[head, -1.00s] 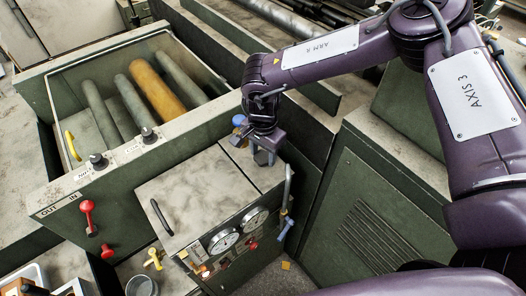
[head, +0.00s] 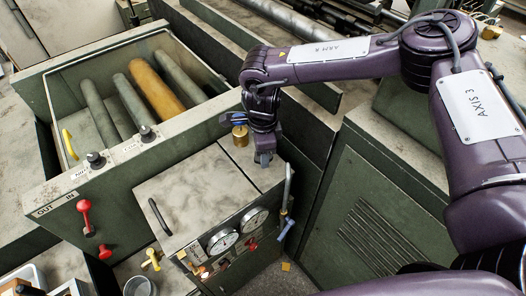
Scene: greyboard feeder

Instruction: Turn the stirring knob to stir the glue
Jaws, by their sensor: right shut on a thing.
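My right gripper (head: 264,154) points down over the top of the green glue machine (head: 205,185), at its back right corner. It is shut on a small grey knob, which I take to be the stirring knob; the fingers hide most of it, so its exact angle cannot be told. A brass cylinder (head: 240,137) with a blue handle (head: 233,119) stands just left of the gripper. My left gripper is not in view.
An open trough with rollers (head: 155,85) lies to the left. A green cabinet (head: 375,215) stands to the right.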

